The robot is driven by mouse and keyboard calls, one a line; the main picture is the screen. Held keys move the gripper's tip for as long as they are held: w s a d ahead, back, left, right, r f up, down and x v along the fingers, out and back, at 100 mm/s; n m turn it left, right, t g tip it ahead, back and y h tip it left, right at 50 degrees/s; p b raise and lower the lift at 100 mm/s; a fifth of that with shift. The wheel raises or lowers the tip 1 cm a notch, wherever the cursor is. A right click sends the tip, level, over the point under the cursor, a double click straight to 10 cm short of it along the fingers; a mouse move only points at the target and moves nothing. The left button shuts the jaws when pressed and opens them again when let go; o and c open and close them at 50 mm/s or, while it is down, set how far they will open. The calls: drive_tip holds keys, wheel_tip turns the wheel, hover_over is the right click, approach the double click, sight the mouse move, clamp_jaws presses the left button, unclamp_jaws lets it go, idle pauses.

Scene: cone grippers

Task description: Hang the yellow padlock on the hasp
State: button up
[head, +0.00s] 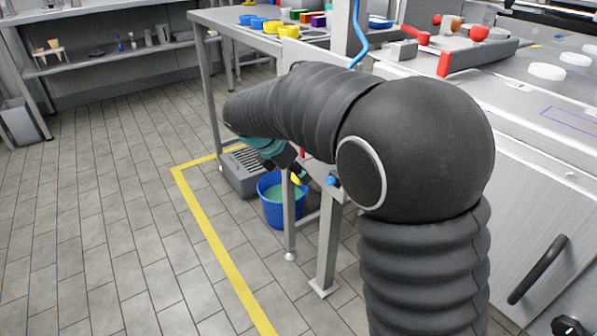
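A small yellow thing (297,179), which looks like the yellow padlock, shows right at the end of my gripper (291,168). My gripper is dark, below a teal wrist part, and points down and right toward the grey table frame. It is small and partly hidden by my arm, so I cannot tell whether its fingers are closed on the padlock. A small blue thing (333,181), perhaps another padlock, is on the frame just right of it. A bit of red (302,153) shows above the yellow. I cannot make out the hasp.
A blue bucket (271,210) with greenish contents stands on the floor below my gripper. A grey slatted box (240,172) is left of it. Table legs (329,240) stand close to the right. Yellow and blue bowls (289,30) are on the table above. The tiled floor at left is clear.

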drive_tip(key=o, duration=0.5)
drive_tip(key=shift+c, duration=0.2)
